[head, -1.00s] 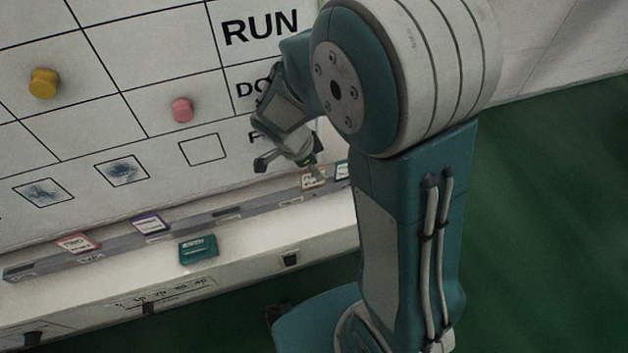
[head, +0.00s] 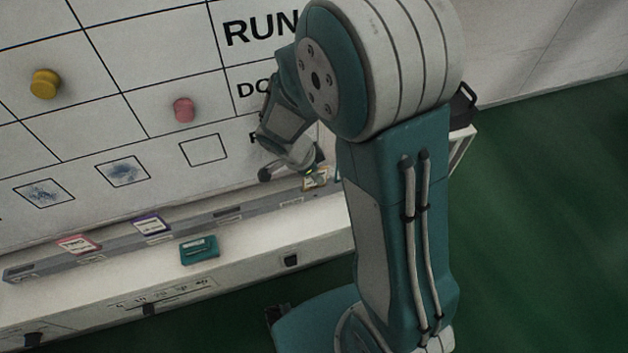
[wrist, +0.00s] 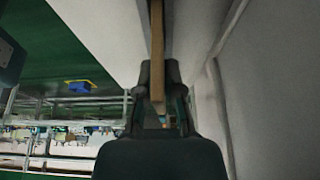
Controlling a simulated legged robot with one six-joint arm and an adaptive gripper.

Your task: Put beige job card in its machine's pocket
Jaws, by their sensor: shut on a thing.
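The beige job card (head: 316,181) stands in the grey rail (head: 190,225) at the foot of the white board, showing an orange-edged face. My gripper (head: 312,172) is at its top edge. In the wrist view, my gripper (wrist: 158,100) is shut on the card, which shows edge-on as a tan strip (wrist: 157,50) between the fingers. The rail also holds a red card (head: 78,243) and a purple card (head: 151,225). A dark empty slot (head: 227,214) shows between the purple and beige cards. Which pocket matches the beige card cannot be told.
A teal box (head: 199,249) lies on the white ledge (head: 250,243) before the rail. A yellow magnet (head: 45,84) and a pink magnet (head: 184,110) sit on the board (head: 90,110). My arm hides the rail's right end. Green floor (head: 550,220) is open at right.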

